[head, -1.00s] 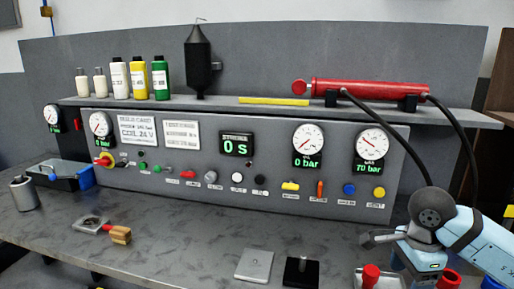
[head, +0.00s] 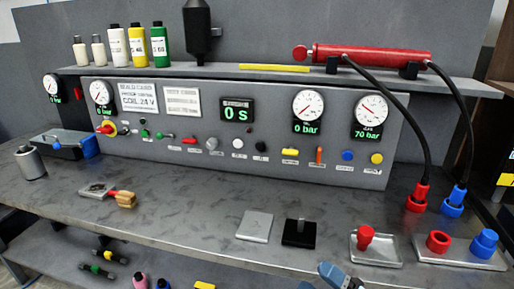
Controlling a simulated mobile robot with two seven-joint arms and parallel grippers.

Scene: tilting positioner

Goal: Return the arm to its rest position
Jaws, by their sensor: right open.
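My right arm shows only as a small light-blue and dark piece at the bottom edge, right of centre, with the right gripper (head: 338,275) there. It is low in front of the bench, apart from the things on the bench top, and looks empty. Its jaws are open, though the fingers are mostly cut off by the frame. My left gripper is not in view.
The grey bench (head: 185,222) carries a control panel (head: 235,165) behind. Red (head: 417,198) and blue (head: 453,200) hose couplings stand at the right, near a tray with a red cap (head: 366,237). A black block (head: 299,233) and a metal plate (head: 257,226) lie near the front edge.

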